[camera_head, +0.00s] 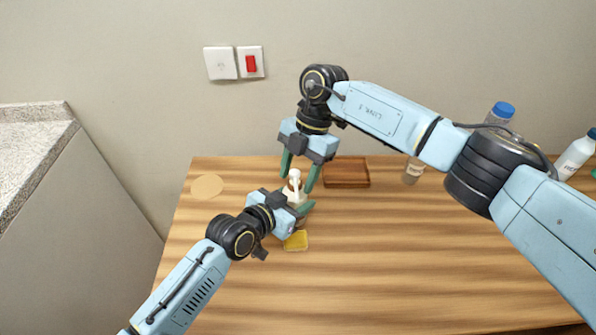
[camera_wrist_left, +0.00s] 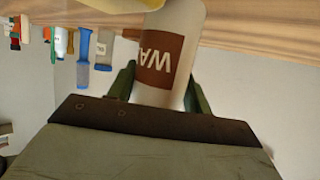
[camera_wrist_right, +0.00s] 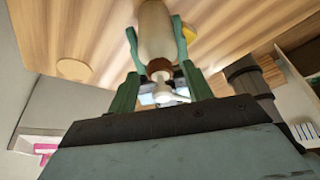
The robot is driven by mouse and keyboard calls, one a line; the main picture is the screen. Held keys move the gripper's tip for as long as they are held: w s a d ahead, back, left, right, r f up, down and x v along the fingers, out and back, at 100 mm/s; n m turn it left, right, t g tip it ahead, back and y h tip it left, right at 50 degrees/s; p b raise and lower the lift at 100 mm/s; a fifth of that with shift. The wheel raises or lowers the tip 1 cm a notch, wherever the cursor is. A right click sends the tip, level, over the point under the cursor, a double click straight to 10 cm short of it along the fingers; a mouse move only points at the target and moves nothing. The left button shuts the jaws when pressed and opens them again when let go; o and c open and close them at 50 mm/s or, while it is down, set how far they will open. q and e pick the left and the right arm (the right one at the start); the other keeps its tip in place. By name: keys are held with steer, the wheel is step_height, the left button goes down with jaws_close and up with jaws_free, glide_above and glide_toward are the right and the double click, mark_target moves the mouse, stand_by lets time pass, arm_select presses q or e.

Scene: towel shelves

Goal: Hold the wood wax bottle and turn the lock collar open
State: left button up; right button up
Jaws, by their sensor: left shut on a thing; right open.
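The wood wax bottle stands upright in the head view, its body mostly hidden by my grippers. Its white pump top (camera_head: 296,178) shows above them. My left gripper (camera_head: 299,203) is shut on the bottle body from the front left. In the left wrist view the pale bottle (camera_wrist_left: 172,52) with its brown label sits between the fingers. My right gripper (camera_head: 299,179) points down from above and is open, with fingers on either side of the pump top. The right wrist view shows the brownish collar (camera_wrist_right: 158,67) and white nozzle (camera_wrist_right: 172,98) between those fingers; contact there cannot be told.
A yellow sponge-like block (camera_head: 296,241) lies just in front of the bottle. A wooden tray (camera_head: 346,173) is behind right, and a round tan disc (camera_head: 207,186) is at left. Bottles stand at right, partly behind my right arm. The table's front right is clear.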

steer(key=c, duration=1)
steer(key=shift+n, duration=0.3)
steer(key=n, duration=0.2)
steer(key=n+h, duration=0.1)
steer(key=shift+w+a+g, duration=0.1)
steer(key=shift+a+g, duration=0.15)
steer(key=shift+g, duration=0.15)
steer(key=n+h, duration=0.1)
steer(key=n, duration=0.1)
steer(key=n+h, duration=0.1)
steer(key=n, duration=0.1)
steer(key=shift+a+n, duration=0.2)
steer(key=shift+n, duration=0.2)
steer(key=n, duration=0.2)
steer(key=n+h, duration=0.1)
steer(key=n, duration=0.1)
steer(key=shift+a+n+h, duration=0.15)
steer(key=shift+n+h, duration=0.15)
steer(key=shift+a+n+t+h, duration=0.1)
steer(key=shift+n+t+h, duration=0.25)
steer(key=shift+n, duration=0.9)
steer(key=shift+a+n+t+h, duration=0.1)
steer(key=shift+n+t+h, duration=0.25)
steer(key=shift+n, duration=0.9)
steer(key=shift+d, duration=0.1)
